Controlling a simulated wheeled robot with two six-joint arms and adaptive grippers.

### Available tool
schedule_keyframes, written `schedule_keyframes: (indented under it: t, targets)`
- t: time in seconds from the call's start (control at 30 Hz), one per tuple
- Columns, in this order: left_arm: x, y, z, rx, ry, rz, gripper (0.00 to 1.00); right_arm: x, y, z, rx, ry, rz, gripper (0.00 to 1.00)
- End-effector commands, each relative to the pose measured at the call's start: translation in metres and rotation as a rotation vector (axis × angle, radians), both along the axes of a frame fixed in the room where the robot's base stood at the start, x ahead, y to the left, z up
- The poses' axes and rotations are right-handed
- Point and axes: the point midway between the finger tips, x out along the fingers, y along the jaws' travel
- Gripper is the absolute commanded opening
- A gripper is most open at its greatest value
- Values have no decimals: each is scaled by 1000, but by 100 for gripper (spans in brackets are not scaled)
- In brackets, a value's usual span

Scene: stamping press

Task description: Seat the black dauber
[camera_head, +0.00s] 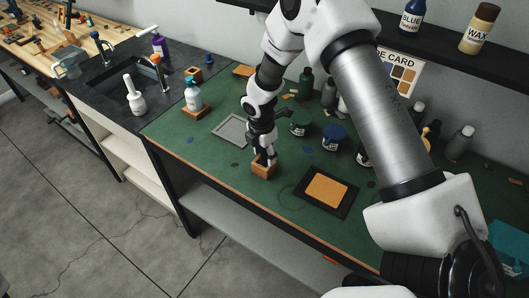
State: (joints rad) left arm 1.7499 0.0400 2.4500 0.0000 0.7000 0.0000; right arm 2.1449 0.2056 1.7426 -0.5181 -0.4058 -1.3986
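My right gripper (264,157) points down at a small wooden block (262,171) near the front edge of the green bench mat. Its fingertips are at the top of the block. The fingers are small and dark here, so I cannot tell whether they are open or shut, or whether they hold anything. I cannot make out a black dauber apart from the dark gripper; it may be hidden there. My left gripper is not in view.
Green (300,123) and blue (333,137) jars stand behind and right of the gripper. A black tray with a tan pad (327,188) lies to the right, a grey frame (232,131) to the left.

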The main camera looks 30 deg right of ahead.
Motion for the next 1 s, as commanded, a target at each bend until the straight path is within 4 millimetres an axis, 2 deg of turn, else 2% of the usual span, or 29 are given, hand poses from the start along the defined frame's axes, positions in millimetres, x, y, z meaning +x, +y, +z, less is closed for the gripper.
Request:
schedule_keyframes:
  t: [0.2,0.3,0.47,0.7,0.83,1.0]
  targets:
    - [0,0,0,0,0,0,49,0,0,0,0,0,0,51]
    - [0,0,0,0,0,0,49,0,1,7,0,0,0,51]
    - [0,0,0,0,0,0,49,0,3,38,0,-4,0,51]
    - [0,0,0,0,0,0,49,-1,9,98,1,-4,-1,51]
    - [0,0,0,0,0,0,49,-2,10,115,0,-1,0,51]
    - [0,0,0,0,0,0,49,-2,11,120,1,1,-1,51]
